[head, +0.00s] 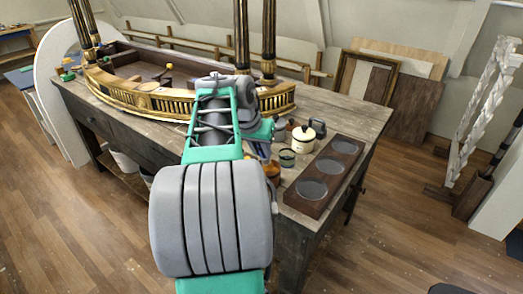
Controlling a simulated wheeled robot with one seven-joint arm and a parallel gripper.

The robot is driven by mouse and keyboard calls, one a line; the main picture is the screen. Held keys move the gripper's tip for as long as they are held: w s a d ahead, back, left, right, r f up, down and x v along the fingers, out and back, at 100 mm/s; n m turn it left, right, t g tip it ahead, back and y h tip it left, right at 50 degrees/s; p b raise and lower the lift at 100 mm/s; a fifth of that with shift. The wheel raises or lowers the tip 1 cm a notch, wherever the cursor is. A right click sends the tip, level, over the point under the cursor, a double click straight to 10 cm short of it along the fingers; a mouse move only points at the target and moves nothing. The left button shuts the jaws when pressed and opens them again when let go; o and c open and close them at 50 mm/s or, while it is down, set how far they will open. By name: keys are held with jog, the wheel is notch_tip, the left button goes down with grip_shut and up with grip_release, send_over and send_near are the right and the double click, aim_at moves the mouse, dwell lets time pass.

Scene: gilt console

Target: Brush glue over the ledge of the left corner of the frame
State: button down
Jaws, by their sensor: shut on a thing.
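The gilt console frame (190,102) lies on the wooden workbench, its curved front of gold balusters facing me. Black and gold legs (242,35) rise from it. Its left corner (97,76) is at the far left, at the foot of a leg pair; its ledge is too small to judge for glue. My gripper (262,150) is right of the frame, partly hidden by my own arm. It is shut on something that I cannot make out.
A dark board with several round grey discs (325,176) lies at the bench's right end. A dark kettle-like pot (318,127) stands near it. The bench (365,122) is bare at its back right. Small coloured pieces (68,70) lie by the left corner.

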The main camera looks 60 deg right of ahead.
jog(key=shift+r+p, duration=2)
jog(key=shift+r, duration=0.8)
